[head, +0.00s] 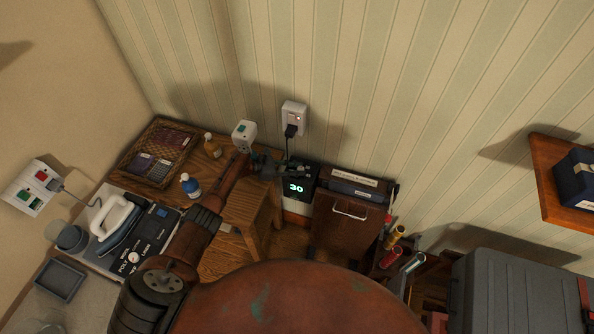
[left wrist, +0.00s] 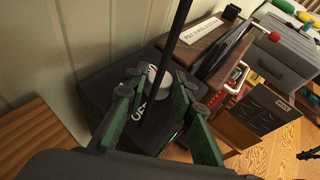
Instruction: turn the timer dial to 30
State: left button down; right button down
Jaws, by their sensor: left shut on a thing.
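The timer (head: 311,176) is a dark box low against the wall, and its lit display reads 30. My left gripper (head: 268,167) reaches its top from the left. In the left wrist view the green-sided fingers of my left gripper (left wrist: 158,92) are shut around a pale round dial (left wrist: 153,76) on top of the black timer (left wrist: 97,85). The fingers partly hide the dial and the display. A black cord passes in front of the dial in that view.
A wall outlet with a plug (head: 293,117) is above the timer. A brown file box (head: 345,225) stands close on its right.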

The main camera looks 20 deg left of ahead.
pick_arm(q)
jog(key=c, duration=1.7)
grip_release()
jog(key=shift+o, duration=0.2)
jog(key=v, duration=1.2)
